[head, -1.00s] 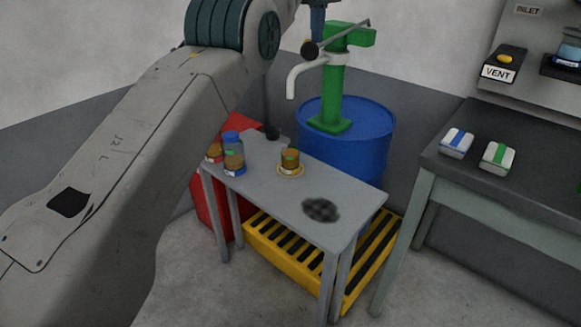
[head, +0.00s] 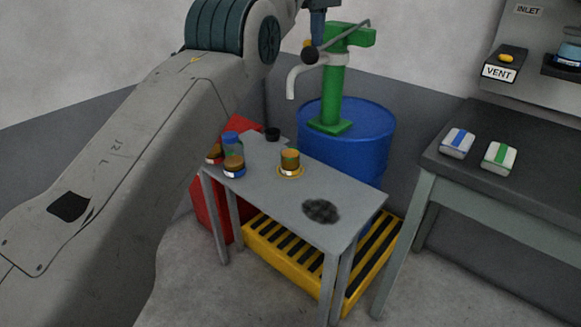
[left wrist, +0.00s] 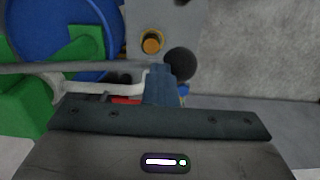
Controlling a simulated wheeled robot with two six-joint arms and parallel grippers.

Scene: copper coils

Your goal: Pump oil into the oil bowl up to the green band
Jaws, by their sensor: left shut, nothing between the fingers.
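The oil bowl (head: 290,161) is a small amber-brown cup on the grey side table, on a pale ring. It also shows in the left wrist view (left wrist: 152,43). Its green band and oil level are too small to read surely. The green pump (head: 332,92) stands on the blue drum (head: 370,136), its white spout (head: 291,84) bent down toward the bowl's side. The pump lever (head: 345,37) ends in a black ball (head: 309,55). My left gripper (head: 318,28) is shut and empty, fingers down at the lever near the ball; contact is unclear. My right gripper is out of view.
Several small jars (head: 233,165) stand at the side table's left end. A dark stain (head: 320,211) marks its right part. A yellow slatted pallet (head: 270,252) lies below. The workbench (head: 440,178) at right carries two small boxes (head: 457,143).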

